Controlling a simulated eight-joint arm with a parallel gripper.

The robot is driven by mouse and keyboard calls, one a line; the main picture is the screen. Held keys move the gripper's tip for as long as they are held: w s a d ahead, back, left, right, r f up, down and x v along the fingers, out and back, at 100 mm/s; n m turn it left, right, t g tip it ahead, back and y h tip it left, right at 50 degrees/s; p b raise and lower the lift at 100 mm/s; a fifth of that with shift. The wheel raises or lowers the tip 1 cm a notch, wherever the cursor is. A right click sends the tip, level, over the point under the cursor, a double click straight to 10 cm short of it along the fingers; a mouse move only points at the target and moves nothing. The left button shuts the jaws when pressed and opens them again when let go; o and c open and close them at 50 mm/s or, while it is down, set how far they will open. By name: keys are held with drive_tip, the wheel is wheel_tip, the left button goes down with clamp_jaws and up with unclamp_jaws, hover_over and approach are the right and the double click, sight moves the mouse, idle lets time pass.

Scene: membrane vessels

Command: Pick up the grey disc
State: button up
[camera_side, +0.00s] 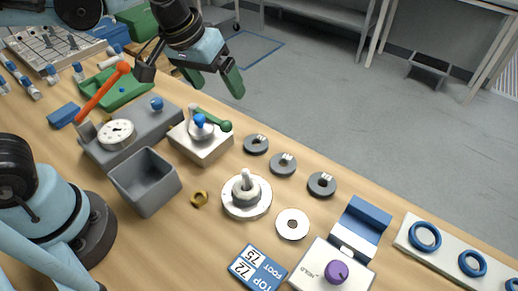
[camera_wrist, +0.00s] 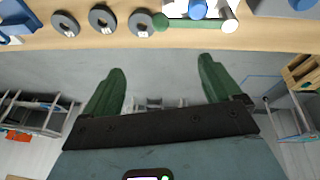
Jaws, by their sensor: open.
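All three also show at the top left of the wrist view (camera_wrist: 55,24) (camera_wrist: 93,20) (camera_wrist: 130,24). Which one the task means I cannot tell. A paler, whitish disc (camera_side: 283,228) lies nearer the camera. My gripper (camera_side: 219,89) has green fingers, spread and empty, raised beyond the table's far edge; in the wrist view the fingers (camera_wrist: 162,66) have only floor between them.
A white valve block with a green handle (camera_side: 205,147) stands left of the discs. A round white flange (camera_side: 240,208), a grey open bin (camera_side: 147,183), a blue-and-white holder (camera_side: 360,228) and a purple-knobbed box (camera_side: 325,270) surround them. Blue rings (camera_side: 412,238) lie on a board at right.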

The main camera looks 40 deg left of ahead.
drive_tip(key=w+d+n+g, duration=0.1)
drive_tip(key=w+d+g, duration=0.15)
drive_tip(key=d, duration=0.45)
drive_tip(key=n+g, duration=0.1)
drive_tip(key=g, duration=0.1)
hover_over(283, 167)
drive_tip(key=shift+y, duration=0.4)
wheel_tip(283, 167, down, 10)
drive_tip(key=shift+s+d+f, duration=0.1)
drive_tip(key=shift+s+f, duration=0.05)
drive_tip(key=shift+f, duration=2.85)
drive_tip(key=c, duration=1.1)
drive_tip(key=shift+r, duration=0.2)
drive_tip(key=shift+c, duration=0.2)
